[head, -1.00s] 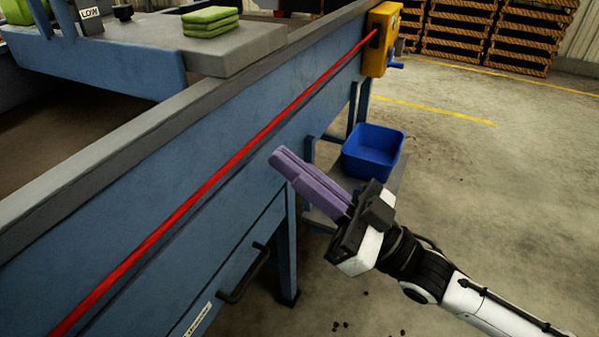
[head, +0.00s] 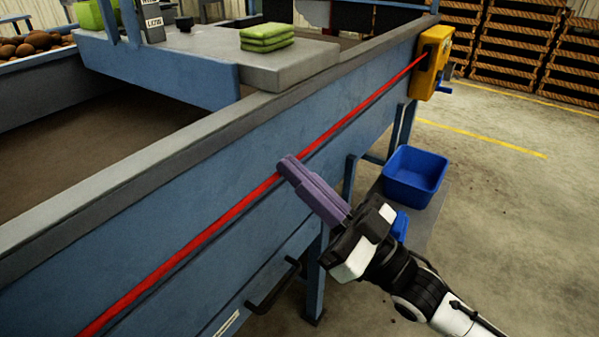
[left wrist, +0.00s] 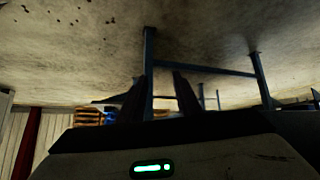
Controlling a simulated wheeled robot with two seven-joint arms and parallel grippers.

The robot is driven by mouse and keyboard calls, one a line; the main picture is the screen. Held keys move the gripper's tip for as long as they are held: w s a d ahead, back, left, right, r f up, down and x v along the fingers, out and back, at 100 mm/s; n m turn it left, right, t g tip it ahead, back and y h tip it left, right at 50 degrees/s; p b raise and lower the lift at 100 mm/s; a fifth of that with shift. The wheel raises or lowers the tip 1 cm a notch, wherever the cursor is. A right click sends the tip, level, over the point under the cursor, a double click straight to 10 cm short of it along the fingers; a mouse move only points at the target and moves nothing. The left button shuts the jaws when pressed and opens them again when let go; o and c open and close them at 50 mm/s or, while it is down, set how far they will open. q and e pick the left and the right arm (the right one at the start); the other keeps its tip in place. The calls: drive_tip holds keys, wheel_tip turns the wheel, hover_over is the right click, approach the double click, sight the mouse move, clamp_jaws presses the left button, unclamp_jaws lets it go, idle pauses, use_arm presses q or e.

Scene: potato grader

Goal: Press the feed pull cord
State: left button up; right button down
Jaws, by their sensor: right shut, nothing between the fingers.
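The red feed pull cord (head: 222,222) runs taut and slanting along the blue side of the machine. Its far end meets a yellow box (head: 433,62). My right gripper (head: 285,165) has purple fingers, shut with nothing between them. In the head view its fingertips overlap the cord near the cord's middle and hide a short piece of it. I cannot tell whether they touch it. My left gripper (left wrist: 158,100) shows only in the left wrist view, as two dark fingers standing apart with nothing seen between them. The cord is not clearly seen in that view.
A grey shelf with folded green cloths (head: 267,37) sits atop the machine. A black handle (head: 273,288) juts out below the cord. A blue bin (head: 415,176) stands beyond my right gripper. Crates (head: 520,50) are stacked at the back. The floor at right is open.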

wheel_tip(320, 180, down, 5)
drive_tip(key=b, duration=0.2)
drive_tip(key=shift+b, duration=0.35)
wheel_tip(320, 180, up, 5)
drive_tip(key=p, duration=0.5)
drive_tip(key=b+v, duration=0.2)
drive_tip(key=v, duration=0.9)
drive_tip(key=shift+s, duration=0.15)
